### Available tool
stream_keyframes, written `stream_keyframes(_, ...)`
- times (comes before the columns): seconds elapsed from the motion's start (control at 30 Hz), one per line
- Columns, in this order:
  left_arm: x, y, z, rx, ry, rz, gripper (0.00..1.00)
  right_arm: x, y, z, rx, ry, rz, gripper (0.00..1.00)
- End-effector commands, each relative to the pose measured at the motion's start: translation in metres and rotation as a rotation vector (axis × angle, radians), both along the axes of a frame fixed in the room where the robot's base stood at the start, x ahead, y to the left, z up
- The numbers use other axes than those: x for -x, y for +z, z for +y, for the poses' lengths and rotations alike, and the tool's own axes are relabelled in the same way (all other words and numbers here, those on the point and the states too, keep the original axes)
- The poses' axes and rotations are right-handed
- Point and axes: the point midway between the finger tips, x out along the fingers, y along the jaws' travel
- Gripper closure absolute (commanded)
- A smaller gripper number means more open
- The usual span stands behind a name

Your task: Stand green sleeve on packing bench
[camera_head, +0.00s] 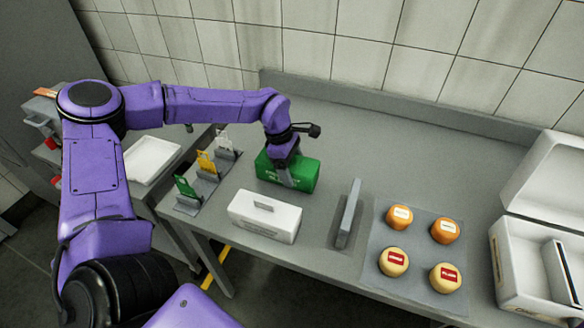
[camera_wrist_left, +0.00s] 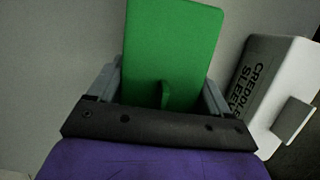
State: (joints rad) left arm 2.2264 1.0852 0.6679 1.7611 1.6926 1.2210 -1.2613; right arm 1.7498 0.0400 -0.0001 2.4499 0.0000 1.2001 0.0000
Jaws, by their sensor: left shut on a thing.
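The green sleeve (camera_head: 305,174) is a green box with white lettering at the back of the packing bench (camera_head: 370,150). My left gripper (camera_head: 290,176) is shut on it from above. In the left wrist view the green sleeve (camera_wrist_left: 172,50) shows between the two fingers (camera_wrist_left: 165,95), with a small green tab between them. Whether it touches the bench is hard to tell. A white sleeve (camera_head: 264,216) with a grey tab on top stands in front of it; it also shows in the left wrist view (camera_wrist_left: 265,90). My right gripper is not in view.
Green, yellow and white cards stand in a grey rack (camera_head: 205,183) to the left. A grey upright plate (camera_head: 348,213) stands right of the white sleeve. Several cheese wheels sit on a grey mat (camera_head: 420,229). An open white box (camera_head: 520,270) is at the far right.

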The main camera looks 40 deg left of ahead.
Motion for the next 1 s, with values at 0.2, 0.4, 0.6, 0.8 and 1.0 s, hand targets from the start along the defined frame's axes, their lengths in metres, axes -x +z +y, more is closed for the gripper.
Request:
stream_keyframes(0.2,0.000,-0.015,0.000,0.002,0.001,-0.002,0.62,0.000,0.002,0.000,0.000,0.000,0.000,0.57)
stream_keyframes(0.4,0.001,-0.018,-0.001,0.002,0.001,-0.001,0.62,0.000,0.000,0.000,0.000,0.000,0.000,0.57)
stream_keyframes(0.6,0.001,-0.017,-0.001,0.002,0.001,-0.001,0.00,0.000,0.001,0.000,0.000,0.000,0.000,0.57)
stream_keyframes(0.8,0.000,-0.009,0.001,0.002,0.003,-0.004,0.00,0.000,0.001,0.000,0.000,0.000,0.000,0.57)
stream_keyframes(1.0,0.003,0.034,0.013,0.002,0.004,-0.008,0.00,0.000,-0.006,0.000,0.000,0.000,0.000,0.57)
